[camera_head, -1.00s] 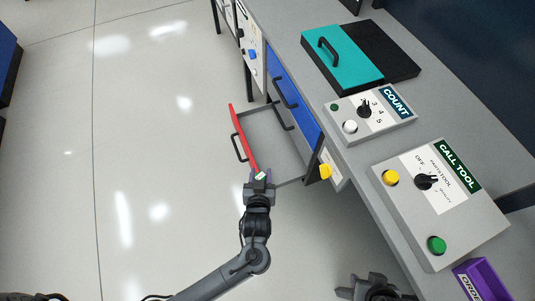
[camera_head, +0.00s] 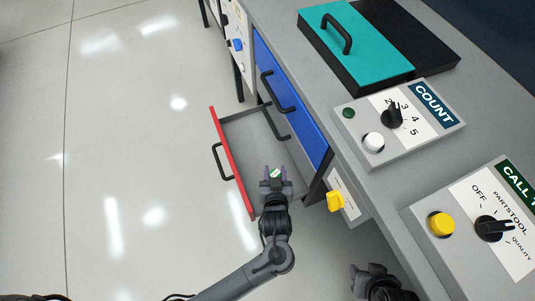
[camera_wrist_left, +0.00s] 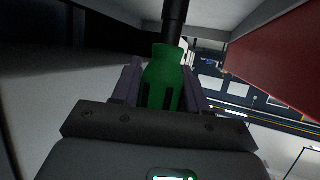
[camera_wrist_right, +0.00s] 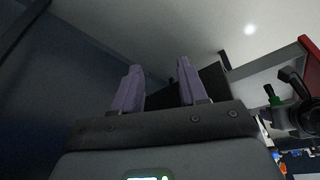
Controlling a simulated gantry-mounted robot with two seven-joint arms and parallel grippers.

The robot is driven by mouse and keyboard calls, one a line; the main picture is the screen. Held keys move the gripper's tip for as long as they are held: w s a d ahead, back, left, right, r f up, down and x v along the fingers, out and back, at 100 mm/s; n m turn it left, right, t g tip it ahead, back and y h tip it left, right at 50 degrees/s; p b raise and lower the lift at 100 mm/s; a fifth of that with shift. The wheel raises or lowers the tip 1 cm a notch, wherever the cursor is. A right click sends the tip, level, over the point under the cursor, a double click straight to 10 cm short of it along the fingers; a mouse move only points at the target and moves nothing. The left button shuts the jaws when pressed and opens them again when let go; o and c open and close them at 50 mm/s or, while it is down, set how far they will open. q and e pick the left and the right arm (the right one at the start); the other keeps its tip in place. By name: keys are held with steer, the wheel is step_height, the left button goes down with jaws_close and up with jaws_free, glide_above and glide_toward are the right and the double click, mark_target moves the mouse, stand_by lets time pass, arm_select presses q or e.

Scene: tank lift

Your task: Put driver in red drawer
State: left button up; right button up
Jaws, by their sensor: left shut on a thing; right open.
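The red drawer (camera_head: 226,158) is pulled open below the blue drawer front, with its grey inside showing. My left gripper (camera_head: 276,173) is over the drawer's inside near its closer end, behind the red front. In the left wrist view my left gripper (camera_wrist_left: 160,85) is shut on the green handle of the driver (camera_wrist_left: 163,72), whose dark shaft points away. The red panel is at right there. The right wrist view also shows the driver's green handle (camera_wrist_right: 272,95) near the drawer's grey side. My right gripper (camera_wrist_right: 157,85) is open and empty; in the head view it is at the bottom.
The blue drawer (camera_head: 292,95) above has a black handle. A yellow button (camera_head: 335,201) sticks out beside the drawer. The floor at left is clear.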

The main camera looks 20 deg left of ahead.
arm_select(q)
steer(key=f+b, duration=0.2)
steer(key=f, duration=0.1)
steer(key=shift+s+d+f, duration=0.1)
steer(key=shift+s+f, duration=0.2)
steer(key=shift+s, duration=0.1)
steer(key=shift+w+f, duration=0.15)
steer(key=shift+f, duration=0.4)
arm_select(e)
steer(key=f, duration=0.1)
steer(key=s+f, duration=0.1)
steer(key=f, duration=0.1)
steer(key=shift+s+d+f, duration=0.2)
steer(key=shift+d+f, duration=0.05)
steer(key=shift+f, duration=0.05)
arm_select(q)
steer(key=shift+f, duration=0.15)
steer(key=o, duration=1.2)
arm_select(e)
steer(key=shift+a, duration=0.1)
